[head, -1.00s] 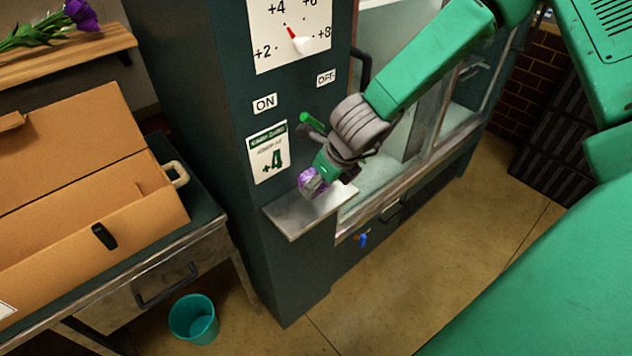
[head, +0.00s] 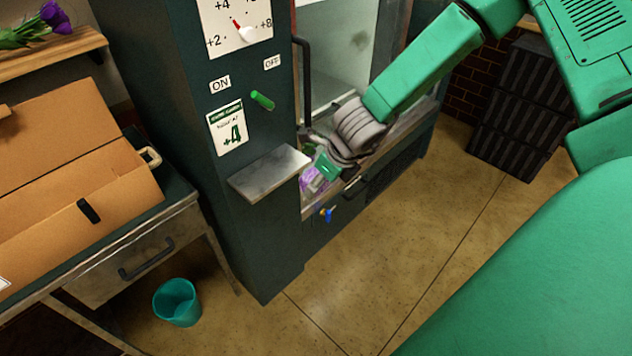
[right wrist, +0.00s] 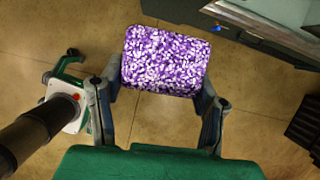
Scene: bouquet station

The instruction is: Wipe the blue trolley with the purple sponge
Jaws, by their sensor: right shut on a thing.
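The purple sponge (right wrist: 165,60), speckled white, sits between the two fingers of my right gripper (right wrist: 160,88) in the right wrist view. The gripper is shut on it, with brown floor behind. In the head view the right gripper (head: 322,172) hangs just right of the metal ledge, at the lower edge of the dark cabinet. Only a small part of the sponge (head: 312,183) shows there. I see no blue trolley in either view. My left gripper is not in view.
The dark cabinet (head: 160,100) has a dial, an open glass-fronted bay and a metal ledge (head: 270,172). A cardboard box (head: 70,165) lies on the table at left. A teal bin (head: 177,303) and black crates (head: 525,105) stand on open floor (head: 400,250).

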